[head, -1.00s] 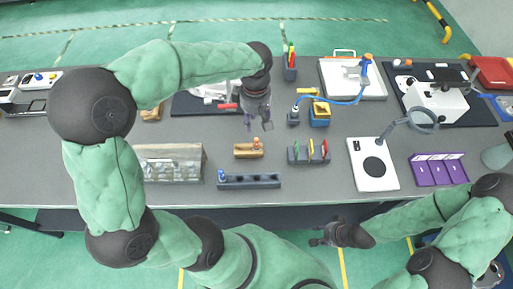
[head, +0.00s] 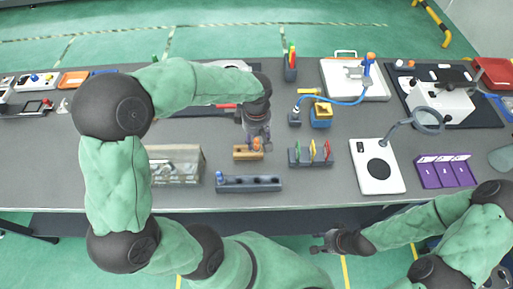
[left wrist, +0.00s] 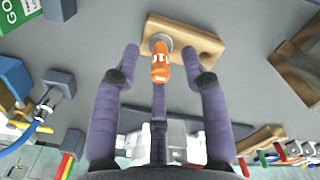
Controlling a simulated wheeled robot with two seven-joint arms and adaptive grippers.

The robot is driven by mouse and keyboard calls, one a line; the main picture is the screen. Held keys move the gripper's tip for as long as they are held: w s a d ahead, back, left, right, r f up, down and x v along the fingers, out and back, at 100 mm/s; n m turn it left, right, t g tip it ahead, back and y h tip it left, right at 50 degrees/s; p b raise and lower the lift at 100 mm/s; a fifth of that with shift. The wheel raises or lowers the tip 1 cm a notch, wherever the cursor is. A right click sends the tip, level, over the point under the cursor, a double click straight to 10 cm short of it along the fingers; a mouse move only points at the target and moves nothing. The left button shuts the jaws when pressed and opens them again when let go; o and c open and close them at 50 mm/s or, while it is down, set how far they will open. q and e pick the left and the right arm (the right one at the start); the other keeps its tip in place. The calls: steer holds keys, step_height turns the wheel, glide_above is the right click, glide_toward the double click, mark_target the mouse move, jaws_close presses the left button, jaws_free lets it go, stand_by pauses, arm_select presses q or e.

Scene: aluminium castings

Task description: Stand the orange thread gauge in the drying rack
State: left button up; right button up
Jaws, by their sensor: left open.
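The orange thread gauge (head: 256,145) stands in a light wooden block (head: 242,154) in the middle of the table. In the left wrist view the gauge (left wrist: 161,66) rises from a grey collar on the wooden block (left wrist: 205,42). My left gripper (head: 259,136) is open just above the gauge. Its purple fingers (left wrist: 161,62) are spread around the gauge, with visible gaps at both sides. A long dark rack with round holes (head: 250,185), seemingly the drying rack, lies just nearer, with a blue-topped piece (head: 219,176) at its left end. My right gripper (head: 328,243) is off the table's front edge, its fingers too small to read.
A grey holder with coloured tools (head: 311,158) stands right of the wooden block. A clear-covered box (head: 174,165) is on the left. A white plate with a black disc (head: 377,166) and a purple tray (head: 446,171) are further right. Bare table lies between them.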

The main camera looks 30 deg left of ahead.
arm_select(q)
step_height(320, 180, down, 2)
jaws_close()
arm_select(e)
steer(key=shift+f, duration=0.3)
arm_select(q)
steer(key=shift+r, duration=0.15)
